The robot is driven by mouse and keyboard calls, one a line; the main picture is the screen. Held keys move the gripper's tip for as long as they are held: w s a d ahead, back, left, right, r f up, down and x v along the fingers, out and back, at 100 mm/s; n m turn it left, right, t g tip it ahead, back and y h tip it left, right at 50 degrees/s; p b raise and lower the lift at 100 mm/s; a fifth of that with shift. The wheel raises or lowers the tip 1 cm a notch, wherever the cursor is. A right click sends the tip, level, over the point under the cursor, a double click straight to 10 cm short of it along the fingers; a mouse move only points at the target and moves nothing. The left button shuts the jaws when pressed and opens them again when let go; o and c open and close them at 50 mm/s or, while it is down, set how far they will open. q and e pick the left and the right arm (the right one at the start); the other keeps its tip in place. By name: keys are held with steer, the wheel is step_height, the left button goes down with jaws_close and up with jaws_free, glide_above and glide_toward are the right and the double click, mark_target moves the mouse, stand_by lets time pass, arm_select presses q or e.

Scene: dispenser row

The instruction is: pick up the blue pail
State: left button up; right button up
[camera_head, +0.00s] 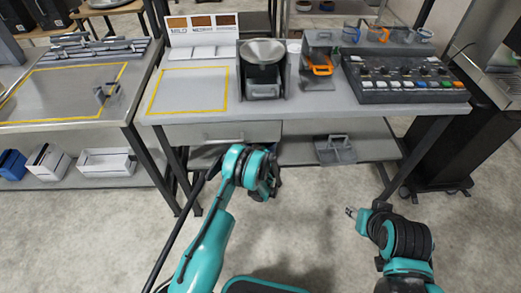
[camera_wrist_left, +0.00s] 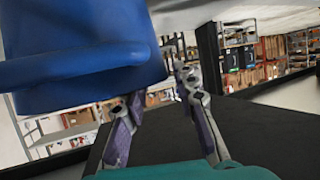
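In the left wrist view, a large smooth blue body with a thick horizontal band, which looks like the blue pail (camera_wrist_left: 85,75), fills the upper left close to the camera. My left gripper (camera_wrist_left: 158,98) shows two fingers spread apart there, with the blue body above the left finger; contact cannot be told. In the head view, my left gripper (camera_head: 268,186) is in front of the table, and no blue pail shows at it.
The table (camera_head: 310,108) carries a dispenser with a steel funnel (camera_head: 262,52), an orange-handled container (camera_head: 320,66) and a button panel (camera_head: 405,80). A grey handled container (camera_head: 335,150) is on the lower shelf. Blue and white bins (camera_head: 12,165) are lower left. Floor is clear between my arms.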

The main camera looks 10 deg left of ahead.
arm_select(q)
steer(key=shift+r, duration=0.1)
jaws_close()
stand_by(0.4)
